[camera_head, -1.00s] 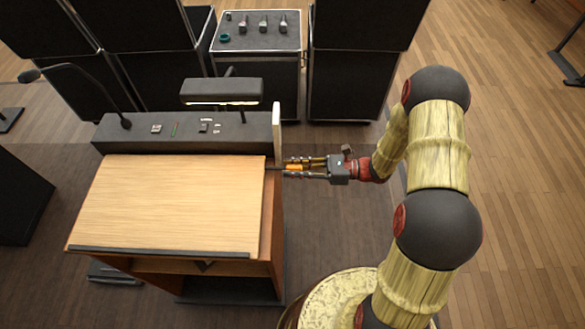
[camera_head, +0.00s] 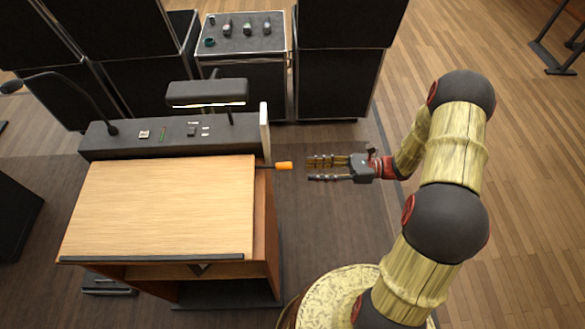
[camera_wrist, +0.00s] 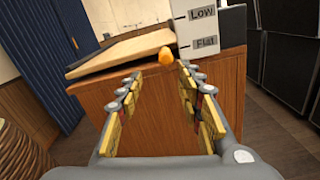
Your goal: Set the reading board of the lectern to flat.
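The lectern's reading board (camera_head: 165,205) is a pale wooden panel. In the wrist view the board (camera_wrist: 125,50) looks low over the wooden side, but its exact angle is hard to judge. A dark rod with an orange knob (camera_head: 284,165) sticks out from its right side. In the wrist view the knob (camera_wrist: 166,56) is just left of a white scale plate (camera_wrist: 212,25) and slightly below its "Flat" mark; "Low" is above. My gripper (camera_head: 311,168) is open and empty, to the right of the knob and apart from it. In the wrist view the knob shows beyond the open fingertips (camera_wrist: 160,72).
A dark console (camera_head: 175,138) with a lamp (camera_head: 207,93) and a bent microphone (camera_head: 85,95) stands behind the board. The floor right of the lectern is clear.

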